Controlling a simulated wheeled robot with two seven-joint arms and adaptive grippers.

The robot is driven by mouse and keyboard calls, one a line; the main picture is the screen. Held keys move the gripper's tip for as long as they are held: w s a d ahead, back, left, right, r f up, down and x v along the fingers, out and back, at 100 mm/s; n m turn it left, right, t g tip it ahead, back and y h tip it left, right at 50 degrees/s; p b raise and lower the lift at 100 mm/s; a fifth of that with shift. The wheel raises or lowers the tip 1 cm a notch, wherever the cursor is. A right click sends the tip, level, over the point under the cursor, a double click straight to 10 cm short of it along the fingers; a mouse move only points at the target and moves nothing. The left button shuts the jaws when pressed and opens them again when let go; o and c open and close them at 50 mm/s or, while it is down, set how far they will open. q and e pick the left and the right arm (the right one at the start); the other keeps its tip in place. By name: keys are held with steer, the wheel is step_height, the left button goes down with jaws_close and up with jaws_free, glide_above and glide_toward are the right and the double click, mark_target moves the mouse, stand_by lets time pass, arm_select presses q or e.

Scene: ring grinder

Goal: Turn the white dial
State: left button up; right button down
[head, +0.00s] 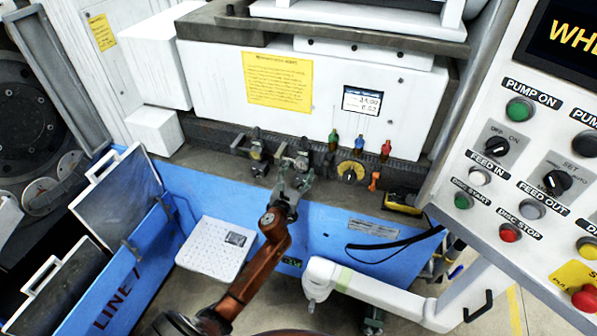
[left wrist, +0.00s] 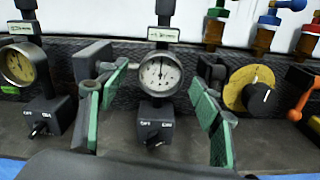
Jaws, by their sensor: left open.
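The white dial (left wrist: 160,74) is a round, white-faced gauge. In the left wrist view it sits between my left gripper's green-padded fingers, above a small black box with a knob (left wrist: 154,138). In the head view the white dial (head: 301,161) is on the machine ledge, just beyond the fingertips. My left gripper (head: 291,182) is open and empty; it also shows in the left wrist view (left wrist: 157,106), one finger on each side of the dial. I cannot tell whether a finger touches anything. My right gripper is not in view.
A yellowish gauge (left wrist: 17,66) stands left of the dial. A yellow disc with a black knob (left wrist: 248,91) is to the right, beside an orange lever (left wrist: 306,98). Green, blue and red valves stand behind. A button panel (head: 520,150) fills the right of the head view.

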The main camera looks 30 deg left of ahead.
arm_select(q)
steer(key=shift+c, duration=0.6)
steer(key=c, duration=1)
steer(key=shift+c, duration=0.2)
